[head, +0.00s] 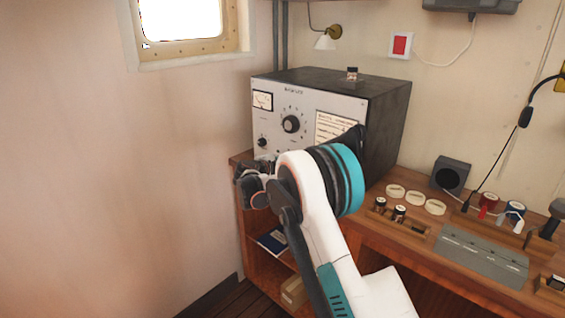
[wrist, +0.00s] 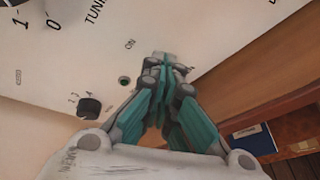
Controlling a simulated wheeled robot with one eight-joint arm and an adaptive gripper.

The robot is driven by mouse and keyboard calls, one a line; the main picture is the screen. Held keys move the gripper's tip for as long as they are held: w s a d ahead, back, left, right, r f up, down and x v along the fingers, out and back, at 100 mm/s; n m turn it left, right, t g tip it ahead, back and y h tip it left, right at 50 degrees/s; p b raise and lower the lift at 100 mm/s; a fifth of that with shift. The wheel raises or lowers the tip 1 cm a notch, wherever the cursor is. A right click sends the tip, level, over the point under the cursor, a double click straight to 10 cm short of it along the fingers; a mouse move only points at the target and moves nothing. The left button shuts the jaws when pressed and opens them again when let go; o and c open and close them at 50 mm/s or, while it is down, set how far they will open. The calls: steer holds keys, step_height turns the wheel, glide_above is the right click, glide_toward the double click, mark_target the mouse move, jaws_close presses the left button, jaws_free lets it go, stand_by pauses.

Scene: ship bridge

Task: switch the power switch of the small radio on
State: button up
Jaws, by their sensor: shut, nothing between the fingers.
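The radio (head: 381,112), a dark case with a pale front panel, stands on the wooden desk. Its front fills much of the wrist view (wrist: 190,25), with an "ON" label and a small round green-rimmed part (wrist: 124,81) below it. I cannot tell whether that part is the power switch or a lamp. My gripper (wrist: 165,58) is shut and empty, its tips in front of the panel, right of and below the "ON" label. Contact cannot be told. In the head view, my arm and wrist hide the lower panel, and no switch lever is clearly visible.
A black knob (wrist: 89,107) sits left of my fingers in the wrist view. A small jar (head: 352,73) stands on the radio. Rings (head: 395,191), a black speaker box (head: 451,175) and a grey plate (head: 480,257) are to the right. The wall is close on the left.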

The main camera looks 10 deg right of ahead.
steer(key=shift+o, duration=0.9)
steer(key=v, duration=1.2)
